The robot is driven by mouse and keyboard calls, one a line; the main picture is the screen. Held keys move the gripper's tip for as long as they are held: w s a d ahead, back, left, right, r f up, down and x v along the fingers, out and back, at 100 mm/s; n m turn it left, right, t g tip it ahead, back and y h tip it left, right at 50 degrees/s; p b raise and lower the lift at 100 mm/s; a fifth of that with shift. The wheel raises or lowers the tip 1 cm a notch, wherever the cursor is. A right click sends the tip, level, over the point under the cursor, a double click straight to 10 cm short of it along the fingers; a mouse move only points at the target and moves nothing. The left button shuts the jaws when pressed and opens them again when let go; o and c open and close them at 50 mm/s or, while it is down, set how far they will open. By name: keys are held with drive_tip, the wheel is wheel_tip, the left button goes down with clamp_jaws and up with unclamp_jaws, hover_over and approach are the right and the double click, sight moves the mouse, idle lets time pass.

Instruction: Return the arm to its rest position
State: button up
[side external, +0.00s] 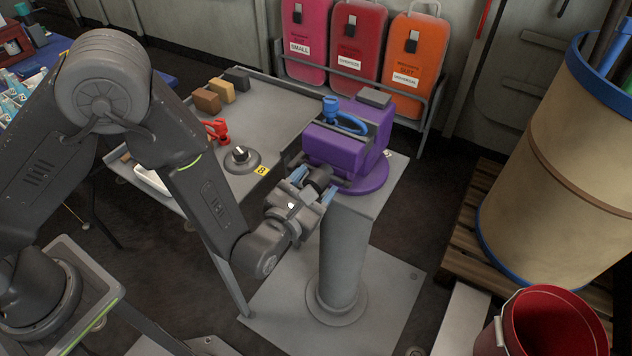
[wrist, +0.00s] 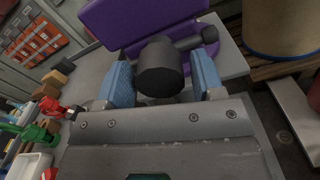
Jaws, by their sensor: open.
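My gripper (side external: 314,184) is at the near left side of a purple vise (side external: 345,150) on a grey pedestal. Its two blue fingers are spread apart. In the wrist view, the fingers of my gripper (wrist: 162,78) stand on either side of a dark round knob (wrist: 160,62), with a narrow gap visible beside it. The knob also shows between the fingers in the side view (side external: 319,177). The purple vise body fills the top of the wrist view (wrist: 140,18). My arm is reached out and bent down from the left.
A grey table (side external: 262,108) behind my arm holds several small blocks, a red clamp-like item (side external: 217,130) and a round dial (side external: 240,158). A blue-handled tool (side external: 343,118) lies on the vise. A large drum (side external: 560,150) and a red bucket (side external: 548,325) stand at the right.

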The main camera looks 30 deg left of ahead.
drive_tip(key=shift+n, duration=0.7)
drive_tip(key=c, duration=1)
drive_tip(key=shift+o, duration=0.2)
drive_tip(key=m, duration=0.3)
drive_tip(key=shift+m, duration=0.4)
drive_tip(key=m, duration=0.8)
drive_tip(key=shift+w, duration=0.1)
drive_tip(key=m, duration=0.3)
